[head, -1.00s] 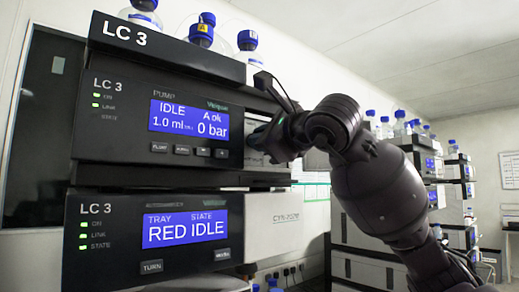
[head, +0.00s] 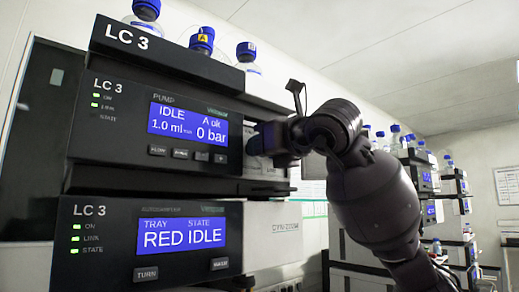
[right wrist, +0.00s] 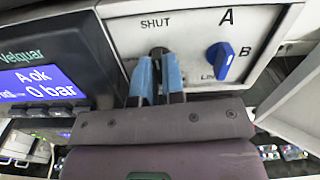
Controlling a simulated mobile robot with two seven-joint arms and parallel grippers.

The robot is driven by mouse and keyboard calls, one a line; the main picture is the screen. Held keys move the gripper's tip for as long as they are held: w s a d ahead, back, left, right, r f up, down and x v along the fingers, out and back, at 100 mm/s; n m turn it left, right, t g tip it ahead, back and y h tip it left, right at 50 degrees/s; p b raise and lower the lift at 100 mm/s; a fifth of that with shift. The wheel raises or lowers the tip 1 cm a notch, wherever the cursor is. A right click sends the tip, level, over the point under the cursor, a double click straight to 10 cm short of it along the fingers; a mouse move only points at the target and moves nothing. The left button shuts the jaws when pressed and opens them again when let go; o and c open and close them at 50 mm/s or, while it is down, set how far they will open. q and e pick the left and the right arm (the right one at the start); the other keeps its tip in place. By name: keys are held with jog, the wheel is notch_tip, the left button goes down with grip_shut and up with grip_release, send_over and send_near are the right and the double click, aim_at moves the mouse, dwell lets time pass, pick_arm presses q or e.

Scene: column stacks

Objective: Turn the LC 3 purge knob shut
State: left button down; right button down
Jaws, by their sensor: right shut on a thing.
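The LC 3 pump module (head: 120,115) is a dark box with a lit display reading IDLE, A ok, 0 bar. In the right wrist view, a dark purge knob (right wrist: 157,52) sits on the pale panel (right wrist: 190,30) just below the word SHUT. My right gripper (right wrist: 158,68) has blue fingertips closed on both sides of this knob. Most of the knob is hidden by the fingers, so its exact pointing direction is hard to tell. In the head view my right gripper (head: 258,142) is at the pump's right side. My left gripper is in neither view.
A blue selector knob (right wrist: 220,55) marked A, B and LINE is close to the right of my fingers. Below the pump is the LC 3 autosampler (head: 110,215), showing RED IDLE. Blue-capped bottles (head: 200,40) stand on top. More stacks (head: 425,175) stand behind at right.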

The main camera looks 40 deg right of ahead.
jog(key=shift+f+m, duration=0.1)
jog(key=shift+m, duration=0.3)
dwell(0.3)
jog(key=c, duration=1.2)
grip_release()
jog(key=shift+s, duration=0.1)
jog(key=s, duration=1)
jog(key=shift+s+d+b, duration=0.3)
jog(key=shift+d+b, duration=0.05)
jog(key=shift+d, duration=0.05)
